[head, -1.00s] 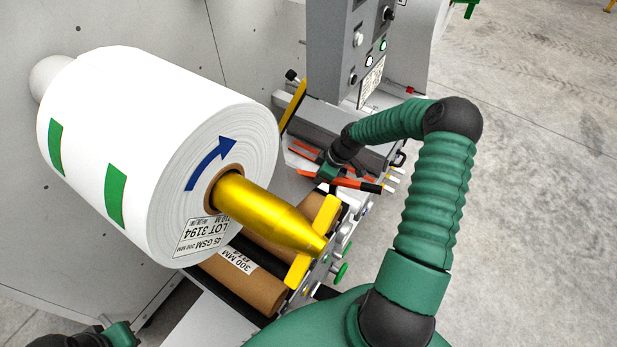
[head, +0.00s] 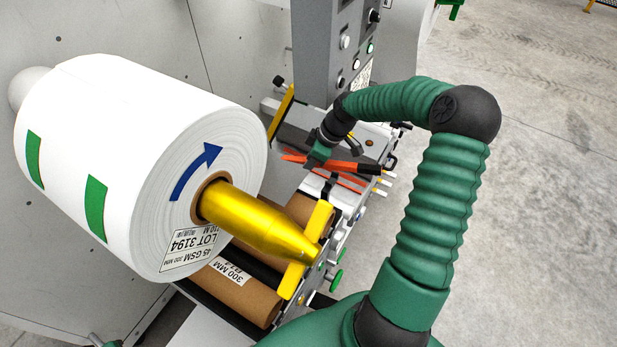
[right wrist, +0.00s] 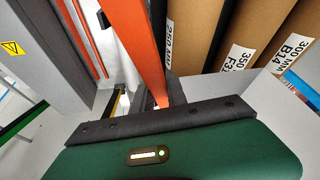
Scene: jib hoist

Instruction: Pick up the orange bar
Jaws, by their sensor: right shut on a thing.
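The orange bar (head: 343,165) is in the head view, right of the large white roll, with a black end pointing right. It also runs large down the middle of the right wrist view (right wrist: 137,45). My right gripper (head: 318,154) is shut on the bar, with the arm arching in from the right. The bar appears to be held a little above a pale holder (head: 322,190) with thin orange edges. The gripper body hides part of the bar's grip area. Only a sliver of my left arm shows at the bottom left; its gripper is out of view.
The white roll (head: 110,150) sits on a yellow tapered shaft (head: 255,222). A grey control post (head: 330,50) stands close behind my gripper. The floor at right is open.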

